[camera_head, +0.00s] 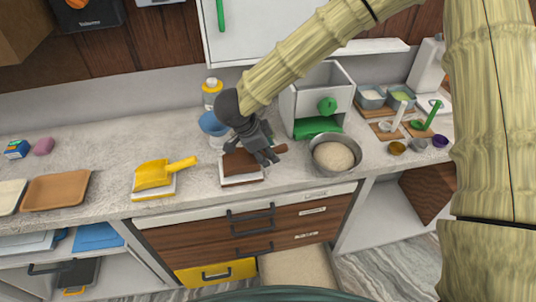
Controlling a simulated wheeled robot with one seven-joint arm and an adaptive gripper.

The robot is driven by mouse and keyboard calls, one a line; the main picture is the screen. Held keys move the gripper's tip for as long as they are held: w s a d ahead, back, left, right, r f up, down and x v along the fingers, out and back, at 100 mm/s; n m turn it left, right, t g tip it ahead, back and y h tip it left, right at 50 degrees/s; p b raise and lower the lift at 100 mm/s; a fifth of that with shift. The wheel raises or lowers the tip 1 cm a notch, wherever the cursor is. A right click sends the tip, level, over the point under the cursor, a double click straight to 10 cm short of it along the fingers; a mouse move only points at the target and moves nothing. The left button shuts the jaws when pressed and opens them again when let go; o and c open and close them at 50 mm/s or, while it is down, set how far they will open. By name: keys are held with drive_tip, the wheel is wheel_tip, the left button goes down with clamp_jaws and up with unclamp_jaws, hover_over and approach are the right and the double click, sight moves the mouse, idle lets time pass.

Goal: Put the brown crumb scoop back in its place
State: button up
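The brown crumb scoop (239,164) lies on a small white-edged stand (240,182) near the front of the counter, left of the metal bowl. Its pan faces left and the end of its handle shows to the right. My dark grey gripper (268,160) is over the scoop's handle side, fingers pointing down. The fingers hide part of the handle. I cannot tell whether they are closed on it or only above it.
A yellow scoop (154,174) rests on a similar stand to the left. A metal bowl of pale grains (333,155) stands close on the right. A blue bowl (213,123) and a white box with green parts (321,95) stand behind. A brown tray (57,191) is farther left.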

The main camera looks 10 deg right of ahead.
drive_tip(key=s+b+v, duration=0.1)
drive_tip(key=b+v, duration=0.1)
drive_tip(key=v, duration=0.7)
drive_tip(key=shift+r, duration=0.2)
drive_tip(key=shift+a, duration=0.1)
